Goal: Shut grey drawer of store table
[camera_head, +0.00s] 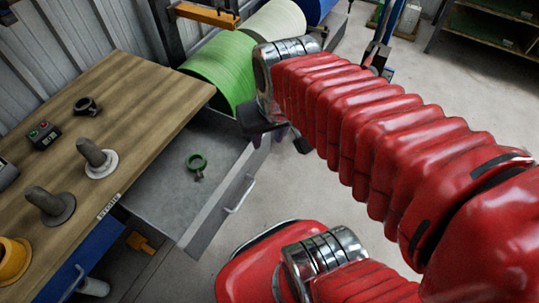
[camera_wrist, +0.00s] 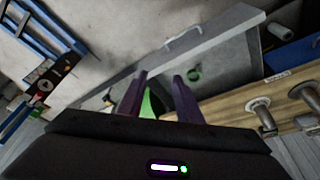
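The grey drawer (camera_head: 170,195) of the wooden-topped store table (camera_head: 150,85) stands pulled out. Its front has a pale bar handle (camera_head: 240,195), also seen in the wrist view (camera_wrist: 183,40). A green ring-shaped part (camera_head: 197,161) lies inside the drawer. My gripper (camera_head: 278,138) is beyond the drawer's far front corner, partly hidden by my arm. In the wrist view its two fingers (camera_wrist: 159,77) stand apart with nothing held between them. They overlap the drawer in that view; I cannot tell whether they touch it.
The tabletop holds grey posts on round bases (camera_head: 95,158), a black ring (camera_head: 87,106) and a yellow part (camera_head: 12,258). A blue drawer (camera_head: 82,262) sits nearer along the table. Green and cream rolls (camera_head: 222,68) stand behind. Floor before the drawer front is clear.

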